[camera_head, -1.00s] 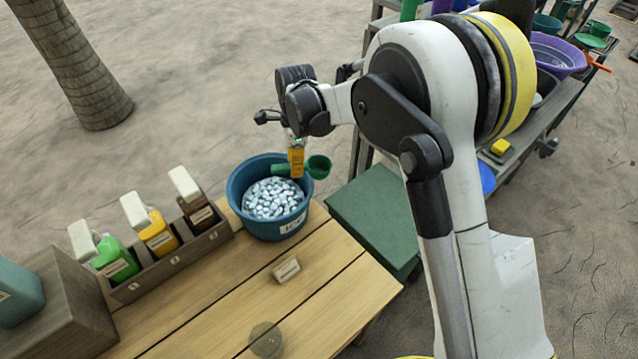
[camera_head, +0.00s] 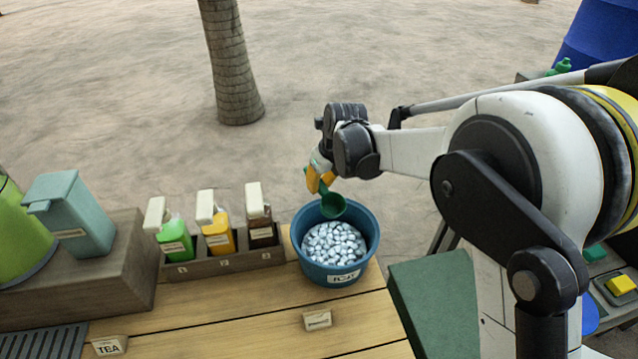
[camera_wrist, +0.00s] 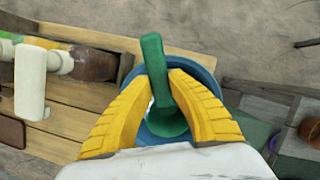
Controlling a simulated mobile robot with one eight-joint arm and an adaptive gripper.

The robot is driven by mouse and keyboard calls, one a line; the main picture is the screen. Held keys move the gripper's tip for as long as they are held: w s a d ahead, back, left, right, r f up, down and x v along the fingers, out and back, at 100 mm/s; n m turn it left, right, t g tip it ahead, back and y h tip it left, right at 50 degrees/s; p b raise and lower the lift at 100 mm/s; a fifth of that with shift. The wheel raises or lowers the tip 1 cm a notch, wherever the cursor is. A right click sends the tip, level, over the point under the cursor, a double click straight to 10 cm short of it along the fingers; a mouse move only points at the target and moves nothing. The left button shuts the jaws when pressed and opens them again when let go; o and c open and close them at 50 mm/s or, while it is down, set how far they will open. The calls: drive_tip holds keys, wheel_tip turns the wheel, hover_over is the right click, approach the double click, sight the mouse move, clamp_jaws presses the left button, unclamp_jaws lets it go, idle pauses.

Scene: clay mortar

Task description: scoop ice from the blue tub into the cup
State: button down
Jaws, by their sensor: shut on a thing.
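The blue tub (camera_head: 372,247) stands on the wooden counter, full of pale ice (camera_head: 333,243); its rim also shows in the wrist view (camera_wrist: 207,70). My gripper (camera_head: 318,182) has yellow fingers shut on the handle of a green scoop (camera_head: 333,205). In the wrist view, the scoop's handle (camera_wrist: 155,62) stands between my gripper's fingertips (camera_wrist: 160,78). The scoop's bowl is over the tub's far part, above the ice. I cannot tell whether the bowl holds ice. The cup is in no view now.
A caddy (camera_head: 225,263) with several labelled dispenser bottles stands left of the tub. A small sign (camera_head: 317,319) is on the counter in front. A dark green box top (camera_head: 440,300) is right of the tub. A teal container (camera_head: 72,213) stands at the left.

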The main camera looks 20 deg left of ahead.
sight(334, 204)
drive_tip(key=f+t+y+b, duration=0.1)
drive_tip(key=d+f+y+b, duration=0.1)
drive_tip(key=b, duration=0.1)
drive_tip(key=s+f+t+y+b, duration=0.1)
drive_tip(key=b, duration=0.1)
drive_tip(key=shift+d+f+t+y, duration=0.2)
drive_tip(key=shift+f+t+y, duration=0.1)
drive_tip(key=shift+f, duration=0.1)
wheel_tip(334, 204, down, 10)
drive_tip(key=b, duration=0.7)
drive_tip(key=s+d, duration=0.3)
drive_tip(key=d, duration=0.1)
drive_tip(key=shift+h, duration=0.4)
wheel_tip(334, 204, up, 12)
drive_tip(key=p, duration=1)
drive_tip(key=shift+w, duration=0.1)
drive_tip(key=r+g+h+p, duration=0.1)
drive_tip(key=w+a+r+g+h+p, duration=0.1)
drive_tip(key=p, duration=0.1)
drive_tip(key=a+r+g+h+p, duration=0.1)
drive_tip(key=shift+w+a+h+p, duration=0.2)
drive_tip(key=shift+w+h+p, duration=0.15)
drive_tip(key=shift+h, duration=0.05)
drive_tip(key=shift+w+a+r+g+h+p, duration=0.25)
drive_tip(key=shift+a+r+g+h+p, duration=0.1)
drive_tip(key=shift+g+h+p, duration=0.15)
drive_tip(key=shift+h, duration=0.3)
drive_tip(key=shift+d, duration=0.15)
